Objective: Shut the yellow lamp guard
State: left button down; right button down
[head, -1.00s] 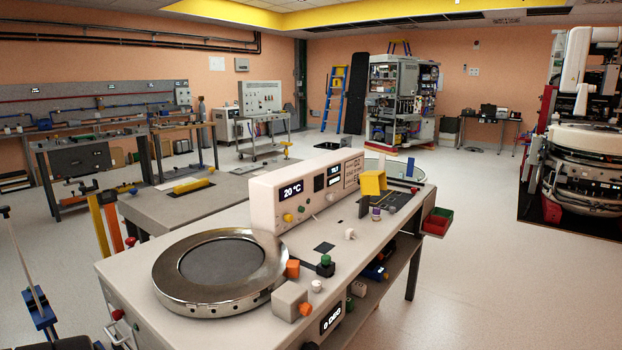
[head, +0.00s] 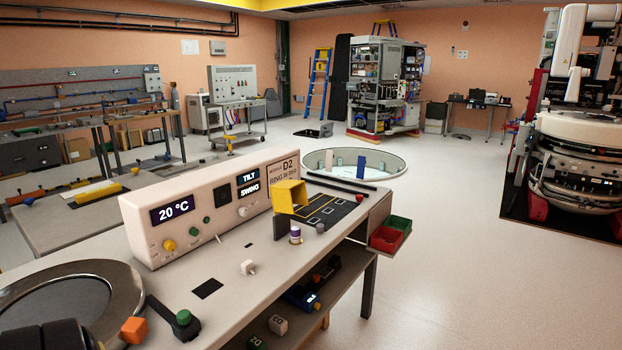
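The yellow lamp guard (head: 291,195) is a small open-sided box on the bench top, just right of the control console (head: 205,205). It stands raised at the back left edge of a dark panel (head: 330,211) with pale square outlines, and does not cover those squares. How it is hinged is too small to tell. A dark rounded part, probably of my own arm, shows at the lower left corner. No gripper fingers show, and nothing of mine is near the guard.
A white and purple cylinder (head: 296,236) and a grey knob (head: 320,228) stand in front of the guard. A metal ring (head: 120,290) and a green-topped black lever (head: 184,320) are at the left. Red and green bins (head: 388,238) hang at the right end.

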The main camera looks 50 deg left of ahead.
aim_at(286, 193)
jog(key=i, duration=1.75)
jog(key=u, duration=2.95)
jog(key=i, duration=0.15)
jog(key=z, duration=0.2)
